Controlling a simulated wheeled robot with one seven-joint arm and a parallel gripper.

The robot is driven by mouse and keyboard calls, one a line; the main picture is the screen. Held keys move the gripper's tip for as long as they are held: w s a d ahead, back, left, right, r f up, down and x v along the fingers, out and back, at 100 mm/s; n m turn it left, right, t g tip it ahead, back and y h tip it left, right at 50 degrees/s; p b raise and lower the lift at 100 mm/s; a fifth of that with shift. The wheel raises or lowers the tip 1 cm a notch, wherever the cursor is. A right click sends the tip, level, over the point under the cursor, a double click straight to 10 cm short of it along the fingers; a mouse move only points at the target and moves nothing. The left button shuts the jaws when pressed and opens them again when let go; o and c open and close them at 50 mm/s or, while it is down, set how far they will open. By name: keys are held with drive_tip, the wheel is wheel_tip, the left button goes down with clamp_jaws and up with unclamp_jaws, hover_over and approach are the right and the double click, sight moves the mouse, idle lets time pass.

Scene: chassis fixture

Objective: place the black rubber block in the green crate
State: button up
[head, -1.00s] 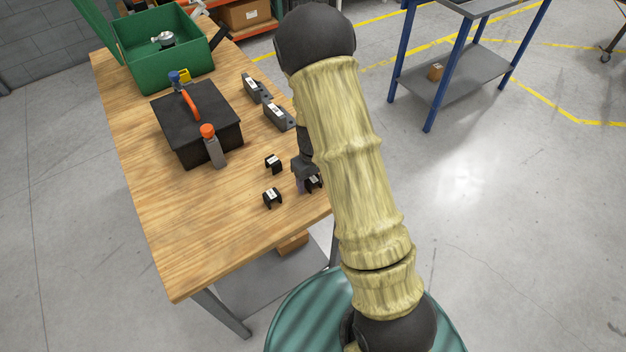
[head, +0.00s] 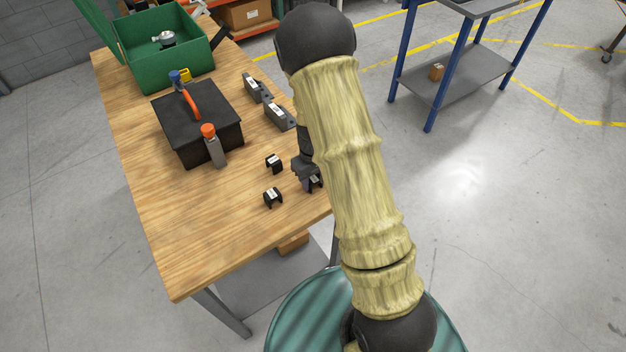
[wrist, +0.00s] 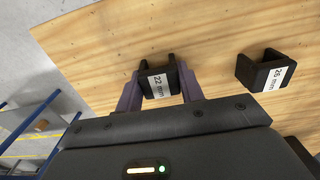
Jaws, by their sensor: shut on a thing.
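My gripper (wrist: 160,88) is shut on a black block (wrist: 159,82) with a white label reading "22 mm"; one finger is on each side of it. In the head view this block (head: 314,183) is partly hidden by my gripper and arm, at the table's right edge. I cannot tell whether it touches the table. Two similar black blocks stand nearby, an upper one (head: 274,163) and a lower one (head: 272,197). The wrist view shows one labelled "26 mm" (wrist: 266,72), apart from my gripper. The green crate (head: 178,72) stands open at the table's far end, a silver object inside.
Two grey parts (head: 279,116) lie along the right edge. The wooden table's (head: 190,230) near left part is clear.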

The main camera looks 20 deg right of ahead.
sight(313, 178)
wheel_tip(313, 178, up, 10)
drive_tip(key=shift+b, duration=0.4)
idle(0.6)
